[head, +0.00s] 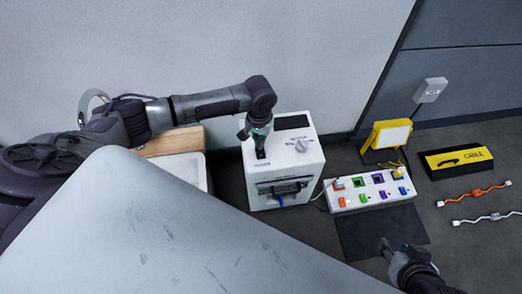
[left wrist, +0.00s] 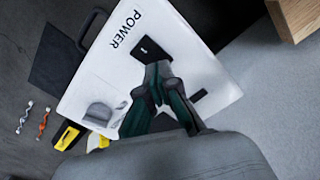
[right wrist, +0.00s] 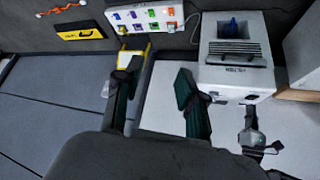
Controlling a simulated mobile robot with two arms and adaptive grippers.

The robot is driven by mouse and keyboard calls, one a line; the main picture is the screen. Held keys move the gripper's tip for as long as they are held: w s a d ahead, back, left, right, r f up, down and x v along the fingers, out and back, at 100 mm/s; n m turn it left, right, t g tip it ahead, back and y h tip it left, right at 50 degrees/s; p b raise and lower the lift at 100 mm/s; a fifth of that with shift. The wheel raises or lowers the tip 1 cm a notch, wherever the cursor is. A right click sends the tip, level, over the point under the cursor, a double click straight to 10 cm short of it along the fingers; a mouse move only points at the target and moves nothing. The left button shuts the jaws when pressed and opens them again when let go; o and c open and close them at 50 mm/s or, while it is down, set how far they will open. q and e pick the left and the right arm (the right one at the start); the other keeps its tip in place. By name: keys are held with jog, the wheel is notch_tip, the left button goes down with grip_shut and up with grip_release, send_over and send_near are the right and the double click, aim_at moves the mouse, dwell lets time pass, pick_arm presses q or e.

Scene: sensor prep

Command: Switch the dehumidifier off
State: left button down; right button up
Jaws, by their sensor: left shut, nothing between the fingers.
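The white dehumidifier (head: 312,165) stands on the floor in the middle of the head view, with a knob (head: 301,145) and a dark panel (head: 291,122) on top. In the left wrist view, a small black switch (left wrist: 150,49) lies beside the word POWER. My left gripper (head: 260,153) points down at the top, its fingers shut and empty. In the left wrist view its fingertips (left wrist: 159,70) appear very close to the switch; I cannot tell whether they touch. My right gripper (right wrist: 158,80) is open and empty, away from the dehumidifier, over the floor near the dark mat (head: 365,235).
A white power strip (head: 350,203) with coloured sockets lies right of the dehumidifier. A yellow-black cable box (head: 440,171) and two cables lie far right. A wooden board (head: 172,141) and a white bin are at left.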

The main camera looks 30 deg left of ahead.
pick_arm(q)
jog(key=shift+r, duration=0.25)
jog(key=shift+r+p, duration=1.1)
jog(key=shift+p, duration=0.65)
pick_arm(e)
jog(key=shift+s+d+g, duration=0.95)
jog(key=shift+s+g, duration=0.85)
jog(key=shift+s, duration=1.15)
pick_arm(q)
jog(key=shift+r+p, duration=0.2)
jog(key=shift+p, duration=0.1)
jog(key=shift+r+p, duration=0.45)
jog(key=shift+p, duration=0.15)
jog(key=shift+r+p, duration=0.4)
jog(key=shift+p, duration=0.15)
pick_arm(e)
jog(key=s+d+x, duration=0.1)
jog(key=s+x, duration=0.1)
jog(key=x, duration=0.8)
jog(key=shift+w+a+f+g+h, duration=0.15)
jog(key=shift+a+f+g+h, duration=0.2)
jog(key=shift+f, duration=0.35)
jog(key=shift+d, duration=0.1)
